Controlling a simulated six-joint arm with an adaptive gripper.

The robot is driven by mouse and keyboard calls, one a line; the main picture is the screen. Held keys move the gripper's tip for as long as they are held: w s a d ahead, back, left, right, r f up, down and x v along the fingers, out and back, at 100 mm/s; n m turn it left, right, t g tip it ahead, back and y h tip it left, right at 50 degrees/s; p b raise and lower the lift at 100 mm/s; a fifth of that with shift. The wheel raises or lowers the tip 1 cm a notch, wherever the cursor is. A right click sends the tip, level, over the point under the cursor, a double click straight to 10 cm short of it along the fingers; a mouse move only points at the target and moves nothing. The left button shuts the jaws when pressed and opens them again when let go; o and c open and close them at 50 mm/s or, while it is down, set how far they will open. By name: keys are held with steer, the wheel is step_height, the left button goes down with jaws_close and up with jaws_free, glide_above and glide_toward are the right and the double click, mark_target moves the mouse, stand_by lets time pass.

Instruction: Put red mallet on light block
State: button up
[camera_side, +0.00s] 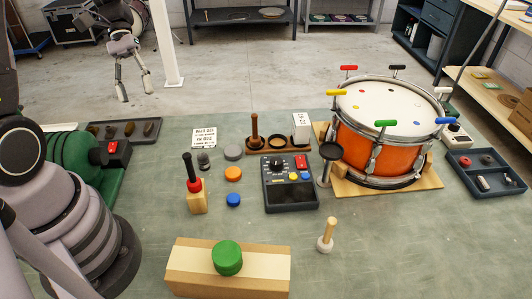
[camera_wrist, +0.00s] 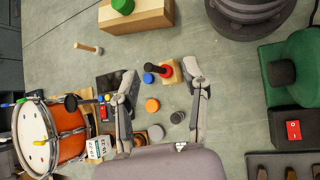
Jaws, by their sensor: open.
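The red mallet (camera_side: 193,184) has a red head and an upright black handle. It stands on a small light wooden block (camera_side: 197,203), left of centre on the bench. In the wrist view the red mallet (camera_wrist: 165,69) and the block (camera_wrist: 174,73) show between my spread fingers. My gripper (camera_side: 134,95) is open and empty, at the upper left in the side view, apart from the mallet and apparently well above the bench. A longer light wooden block (camera_side: 185,266) at the front carries a green cylinder (camera_side: 227,257); it also shows in the wrist view (camera_wrist: 150,16).
Orange (camera_side: 233,174) and blue (camera_side: 233,199) discs lie right of the mallet. A black control box (camera_side: 290,190) stands beyond them. A pale mallet (camera_side: 327,235) stands at front right. An orange drum (camera_side: 370,145) fills the right.

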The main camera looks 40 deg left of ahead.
steer(key=s+d+r+m+t+y, duration=0.3)
steer(key=s+r+m+t+y, duration=0.4)
steer(key=r, duration=0.5)
steer(key=shift+s+d+r+m+t+y, duration=0.35)
steer(key=shift+s+m+t, duration=0.35)
steer(key=shift+t, duration=0.5)
